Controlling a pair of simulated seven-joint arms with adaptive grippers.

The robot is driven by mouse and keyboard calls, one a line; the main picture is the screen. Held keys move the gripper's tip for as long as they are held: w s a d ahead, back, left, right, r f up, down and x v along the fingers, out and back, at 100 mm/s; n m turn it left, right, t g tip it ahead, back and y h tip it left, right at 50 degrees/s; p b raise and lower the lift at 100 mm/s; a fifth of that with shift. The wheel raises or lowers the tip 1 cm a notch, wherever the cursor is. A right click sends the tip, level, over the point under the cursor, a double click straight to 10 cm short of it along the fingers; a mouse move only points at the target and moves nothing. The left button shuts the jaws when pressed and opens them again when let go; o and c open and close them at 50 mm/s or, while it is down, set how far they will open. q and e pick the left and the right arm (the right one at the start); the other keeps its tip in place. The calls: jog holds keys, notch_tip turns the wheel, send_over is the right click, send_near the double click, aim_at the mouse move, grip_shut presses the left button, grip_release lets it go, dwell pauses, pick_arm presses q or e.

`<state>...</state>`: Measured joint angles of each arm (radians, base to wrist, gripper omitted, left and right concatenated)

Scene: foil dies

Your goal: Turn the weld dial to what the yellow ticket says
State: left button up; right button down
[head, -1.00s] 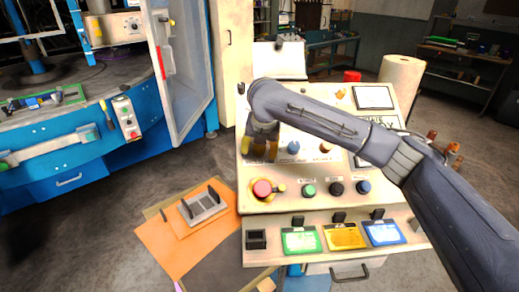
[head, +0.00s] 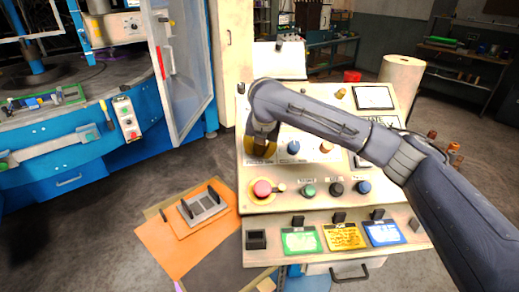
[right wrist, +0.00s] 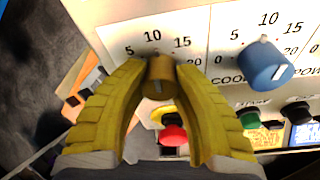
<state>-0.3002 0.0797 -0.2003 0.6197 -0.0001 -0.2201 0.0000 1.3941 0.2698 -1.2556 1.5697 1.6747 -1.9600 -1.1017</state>
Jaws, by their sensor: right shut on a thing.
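My right gripper (head: 261,147) is at the left dial of the sloped console. In the right wrist view its two yellow fingers (right wrist: 158,85) are shut on the brown-yellow dial knob (right wrist: 158,82). A scale with 5, 10 and 15 shows above the knob, but its pointer and name cannot be made out. The yellow ticket (head: 344,237) stands in the middle of the console's front ledge, between a green and a blue ticket. Its writing is too small to read. My left gripper is not in view.
A blue dial (head: 293,147) and an orange dial (head: 326,147) sit right of the held one; the blue one also shows in the right wrist view (right wrist: 266,66). A red button (head: 262,188) and small green, black and blue knobs are below. Orange boards (head: 160,243) lie at the left.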

jog(key=m, duration=0.4)
jog(key=shift+f+y, duration=0.15)
jog(key=shift+y, duration=0.25)
jog(key=shift+s+a+m+t+y, duration=0.1)
jog(key=shift+m+t+y, duration=0.25)
jog(key=shift+m, duration=1.55)
jog(key=c, duration=0.9)
grip_release()
jog(key=shift+c, duration=0.2)
jog(key=shift+r, duration=0.2)
jog(key=shift+r, duration=0.25)
jog(key=v, duration=1.1)
jog(key=shift+s, duration=0.25)
